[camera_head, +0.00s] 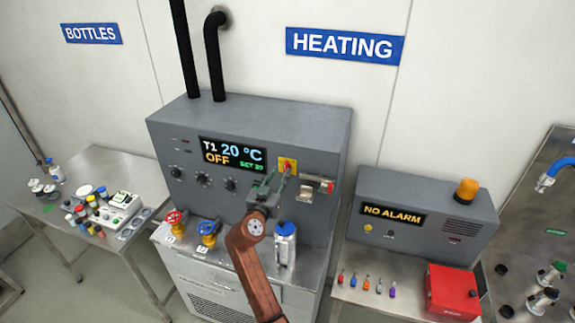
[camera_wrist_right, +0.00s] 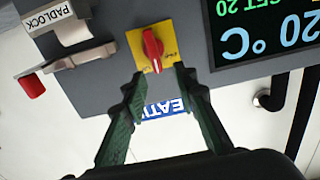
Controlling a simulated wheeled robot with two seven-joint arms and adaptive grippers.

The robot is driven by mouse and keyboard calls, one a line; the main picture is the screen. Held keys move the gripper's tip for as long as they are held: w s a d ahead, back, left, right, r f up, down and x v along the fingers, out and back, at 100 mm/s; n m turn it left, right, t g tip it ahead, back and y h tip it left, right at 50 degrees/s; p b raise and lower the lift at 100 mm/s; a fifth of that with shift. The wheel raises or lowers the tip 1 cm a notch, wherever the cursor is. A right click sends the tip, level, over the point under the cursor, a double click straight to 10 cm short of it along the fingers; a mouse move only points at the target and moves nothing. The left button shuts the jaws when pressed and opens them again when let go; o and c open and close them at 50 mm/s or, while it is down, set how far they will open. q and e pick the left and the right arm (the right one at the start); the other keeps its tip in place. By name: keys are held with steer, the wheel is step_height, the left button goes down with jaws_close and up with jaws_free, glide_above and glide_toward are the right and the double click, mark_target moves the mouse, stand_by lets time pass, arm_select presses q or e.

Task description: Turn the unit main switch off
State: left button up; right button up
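The unit main switch (camera_head: 287,163) is a red rotary handle on a yellow plate, on the front of the grey heating unit (camera_head: 255,118). It also shows in the right wrist view (camera_wrist_right: 153,48), upside down, its red handle lying roughly along the picture's vertical. My right gripper (camera_head: 270,185) is just in front of the switch and partly covers it in the head view. In the right wrist view its green fingers (camera_wrist_right: 157,82) are spread, with the handle just beyond the gap between the tips. The gripper is empty. The unit's display (camera_head: 232,154) reads T1 20 °C, OFF, SET 20. My left gripper is out of view.
A padlock latch (camera_wrist_right: 65,20) with a red end (camera_wrist_right: 31,86) is mounted beside the switch. Below the panel stand red (camera_head: 174,219) and blue (camera_head: 208,230) valve wheels and a blue-capped bottle (camera_head: 285,243). A grey alarm box (camera_head: 423,214) reads NO ALARM.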

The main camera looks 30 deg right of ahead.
mark_target(285, 166)
steer(key=p+x, duration=0.1)
steer(key=x, duration=0.2)
steer(key=shift+s+d+r, duration=0.1)
steer(key=shift+s+r, duration=0.05)
steer(key=shift+s, duration=0.05)
steer(key=shift+f+x, duration=0.2)
steer(key=shift+x, duration=0.65)
steer(key=c, duration=0.5)
jaws_close()
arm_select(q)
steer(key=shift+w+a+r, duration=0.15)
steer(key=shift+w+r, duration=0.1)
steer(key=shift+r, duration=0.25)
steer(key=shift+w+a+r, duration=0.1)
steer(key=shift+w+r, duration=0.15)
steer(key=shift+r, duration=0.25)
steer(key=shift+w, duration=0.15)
